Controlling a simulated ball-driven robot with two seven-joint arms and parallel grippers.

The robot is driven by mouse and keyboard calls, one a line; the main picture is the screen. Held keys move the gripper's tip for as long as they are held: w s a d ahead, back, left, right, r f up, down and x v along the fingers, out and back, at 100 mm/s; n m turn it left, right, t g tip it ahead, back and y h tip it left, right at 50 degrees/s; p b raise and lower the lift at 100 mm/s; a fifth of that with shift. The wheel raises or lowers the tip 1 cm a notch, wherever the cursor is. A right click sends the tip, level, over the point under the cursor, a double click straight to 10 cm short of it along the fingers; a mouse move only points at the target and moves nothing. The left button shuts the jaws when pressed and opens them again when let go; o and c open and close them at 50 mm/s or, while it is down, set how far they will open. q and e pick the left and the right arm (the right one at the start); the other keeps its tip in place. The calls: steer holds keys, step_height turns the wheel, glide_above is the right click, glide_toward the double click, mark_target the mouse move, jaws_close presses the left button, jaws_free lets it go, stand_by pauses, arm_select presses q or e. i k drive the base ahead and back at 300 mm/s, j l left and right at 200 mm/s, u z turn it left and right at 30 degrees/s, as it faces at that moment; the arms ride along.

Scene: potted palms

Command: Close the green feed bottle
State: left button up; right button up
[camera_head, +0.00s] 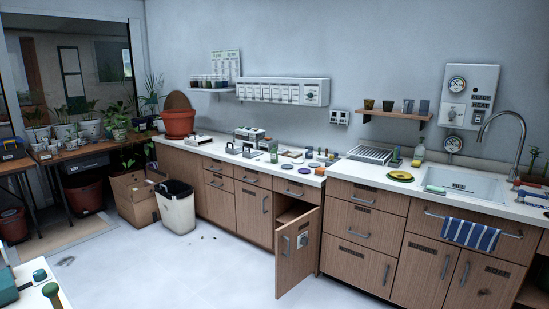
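A small green bottle (274,155) stands on the white counter, right of the middle group of equipment. It is too small to tell whether a lid is on it. Several small round lids or discs, among them a purple one (304,170), lie on the counter to its right. A pale yellow-green bottle (419,154) stands by the sink. I cannot tell for sure which of the two bottles is the feed bottle. Neither of my grippers shows in the head view.
A cupboard door (299,252) hangs open into the floor space below the counter. A white bin (176,208) and a cardboard box (134,197) stand at the left. A white surface with green-topped items (40,275) is at the lower left.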

mark_target(273, 152)
steer(key=i+l, duration=0.15)
steer(key=i, duration=0.45)
steer(key=i+l, duration=0.2)
steer(key=i, duration=0.35)
steer(key=i+l, duration=0.15)
steer(key=i, duration=0.45)
steer(key=i+j, duration=0.35)
steer(key=i+j+z, duration=0.1)
steer(key=i+j, duration=0.25)
steer(key=j, duration=1.45)
steer(key=i+j, duration=0.2)
steer(key=i, duration=0.6)
steer(key=i+j+u, duration=0.15)
steer(key=i, duration=0.6)
